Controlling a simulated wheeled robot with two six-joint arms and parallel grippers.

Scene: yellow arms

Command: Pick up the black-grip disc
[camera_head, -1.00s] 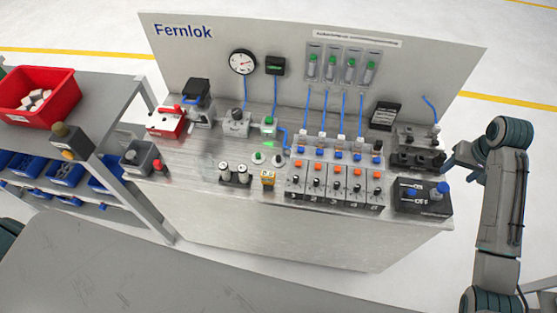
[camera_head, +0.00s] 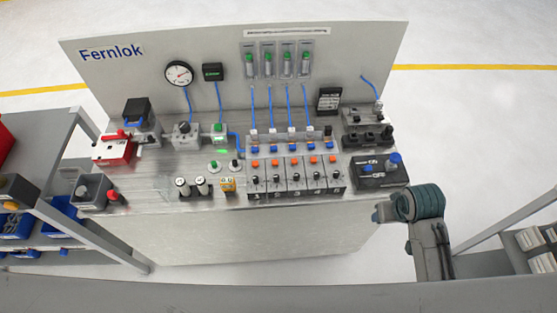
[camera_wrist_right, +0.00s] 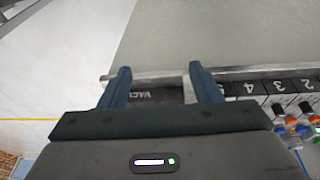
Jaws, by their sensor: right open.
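Two small pale discs with upright grips stand side by side on the bench, left of the valve row. The right one (camera_head: 236,165) has a dark grip that looks black or very dark green; the left one (camera_head: 213,167) has a green grip. My right gripper, seen in its wrist view (camera_wrist_right: 160,72), is open with nothing between its fingers. It hangs over the bench's front edge near the "VAC" labelled box, well to the right of the discs. The discs are not seen in the wrist view. My left gripper is not in view.
A red box (camera_head: 112,149) stands left.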

